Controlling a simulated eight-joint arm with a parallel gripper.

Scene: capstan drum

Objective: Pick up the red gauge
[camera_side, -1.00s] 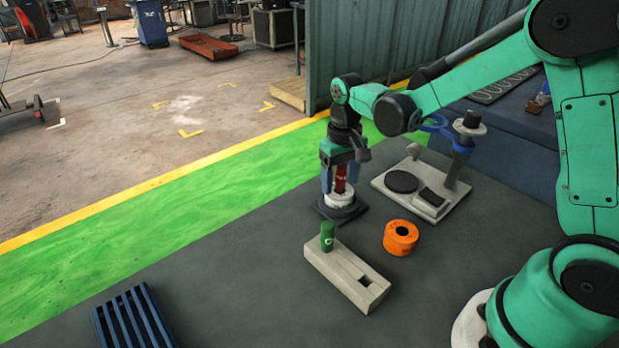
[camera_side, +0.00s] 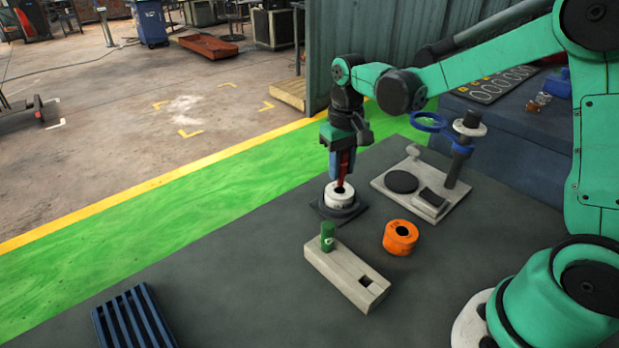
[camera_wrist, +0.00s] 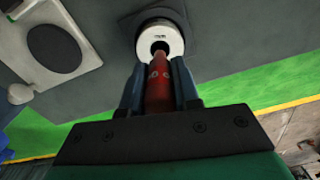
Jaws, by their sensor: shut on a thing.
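The red gauge (camera_side: 343,168) is a slim red piece held between my gripper's fingers, hanging upright. In the wrist view the red gauge (camera_wrist: 158,84) shows between the two blue fingers. My gripper (camera_side: 341,178) is shut on it, above a white ring (camera_side: 339,197) on a dark square base (camera_side: 322,210). The white ring (camera_wrist: 160,38) has a dark round hole, seen in the wrist view just beyond the gauge's end. The gauge's lower end is at or just above the hole; I cannot tell whether it is fully clear.
An orange ring (camera_side: 400,238) and a pale block (camera_side: 345,278) with a green peg (camera_side: 327,237) stand in front. A pale plate (camera_side: 380,183) with a dark disc and a post is at right. A blue slatted rack (camera_side: 133,318) lies at front left.

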